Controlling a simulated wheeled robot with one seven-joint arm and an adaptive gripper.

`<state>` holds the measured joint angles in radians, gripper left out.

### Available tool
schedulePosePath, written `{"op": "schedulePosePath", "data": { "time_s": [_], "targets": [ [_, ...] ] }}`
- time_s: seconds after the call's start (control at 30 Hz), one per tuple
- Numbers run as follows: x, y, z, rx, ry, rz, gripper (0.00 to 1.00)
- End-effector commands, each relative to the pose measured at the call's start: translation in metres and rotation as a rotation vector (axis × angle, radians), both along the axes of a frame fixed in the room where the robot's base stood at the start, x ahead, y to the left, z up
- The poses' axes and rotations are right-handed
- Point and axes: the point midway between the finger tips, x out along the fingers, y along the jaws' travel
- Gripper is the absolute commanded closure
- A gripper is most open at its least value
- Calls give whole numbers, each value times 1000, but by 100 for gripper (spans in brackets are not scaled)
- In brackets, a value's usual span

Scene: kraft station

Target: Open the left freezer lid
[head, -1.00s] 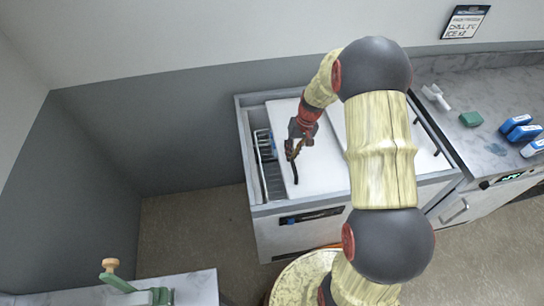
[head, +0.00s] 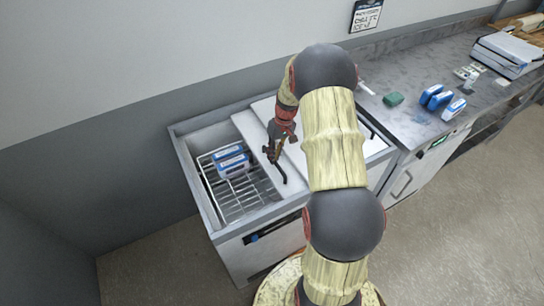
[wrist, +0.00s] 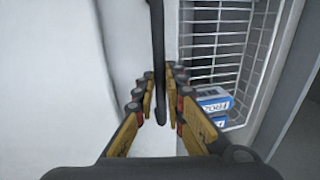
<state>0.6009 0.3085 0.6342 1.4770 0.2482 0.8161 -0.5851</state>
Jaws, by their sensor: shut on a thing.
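The left freezer lid (head: 252,132) is a white sliding panel on the chest freezer (head: 228,241). It is slid to the right, so the left part of the freezer is uncovered. A black bar handle (head: 277,172) is fixed on the lid near its left edge. My gripper (head: 270,152) is at this handle. In the wrist view my gripper (wrist: 158,118) has its yellow fingers on both sides of the black handle (wrist: 158,60) and is shut on it. The right lid (head: 372,142) is partly hidden behind my arm.
A wire basket (head: 241,192) with blue and white boxes (head: 231,161) shows in the opening. A counter (head: 425,85) to the right holds blue packs (head: 436,97) and a green block (head: 393,99). Walls stand behind and left of the freezer.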

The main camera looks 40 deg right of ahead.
Motion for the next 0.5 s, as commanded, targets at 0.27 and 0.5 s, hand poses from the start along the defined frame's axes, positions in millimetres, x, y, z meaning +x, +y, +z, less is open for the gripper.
{"op": "schedulePosePath", "data": {
  "time_s": [0.27, 0.5],
  "targets": [
    [0, 0, 0, 0, -1, 0, 80],
    [0, 1, 0, 0, -1, 0, 70]
  ]
}}
